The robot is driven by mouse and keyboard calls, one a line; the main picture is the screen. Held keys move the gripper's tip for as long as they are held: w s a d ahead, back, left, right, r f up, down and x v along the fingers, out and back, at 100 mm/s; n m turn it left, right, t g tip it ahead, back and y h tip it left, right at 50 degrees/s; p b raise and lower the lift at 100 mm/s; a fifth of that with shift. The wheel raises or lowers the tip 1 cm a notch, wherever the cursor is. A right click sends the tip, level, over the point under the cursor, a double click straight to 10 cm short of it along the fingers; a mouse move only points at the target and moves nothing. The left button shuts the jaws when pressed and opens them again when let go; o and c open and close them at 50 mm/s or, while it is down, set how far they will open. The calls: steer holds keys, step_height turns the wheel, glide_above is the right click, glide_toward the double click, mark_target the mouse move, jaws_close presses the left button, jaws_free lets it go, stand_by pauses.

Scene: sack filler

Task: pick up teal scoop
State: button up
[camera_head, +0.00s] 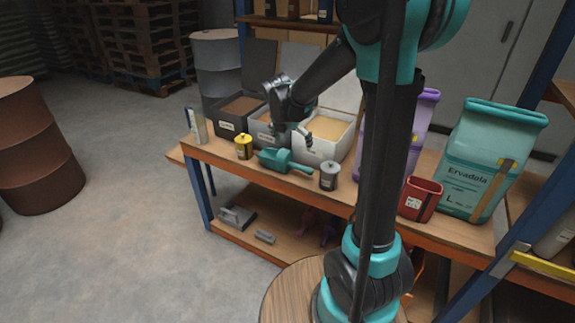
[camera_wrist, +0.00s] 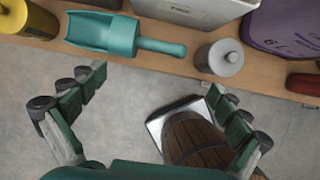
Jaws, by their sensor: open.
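The teal scoop (camera_head: 281,161) lies on the wooden workbench (camera_head: 245,169), between a yellow canister and a grey canister. In the wrist view the scoop (camera_wrist: 105,36) lies near the top, with its pan to the left and its handle pointing right. My gripper (camera_head: 295,130) shows above the bench at the scoop. In the wrist view my gripper (camera_wrist: 160,90) is open and empty. Its fingers are spread below the scoop in the picture, apart from it, over the floor in front of the bench edge.
A yellow canister (camera_head: 243,147) stands left of the scoop and a grey canister (camera_head: 329,176) right of it. Open bins (camera_head: 322,150) stand behind. A red container (camera_head: 419,199), a purple sack (camera_head: 421,115) and a teal sack (camera_head: 482,160) stand farther right. A wooden barrel (camera_wrist: 196,135) shows below.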

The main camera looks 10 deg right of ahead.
mark_target(300, 166)
steer(key=x, duration=1.6)
steer(key=shift+s+f, duration=0.1)
steer(key=shift+f, duration=0.05)
steer(key=shift+c, duration=0.2)
steer(key=c, duration=1.1)
steer(key=shift+o, duration=0.2)
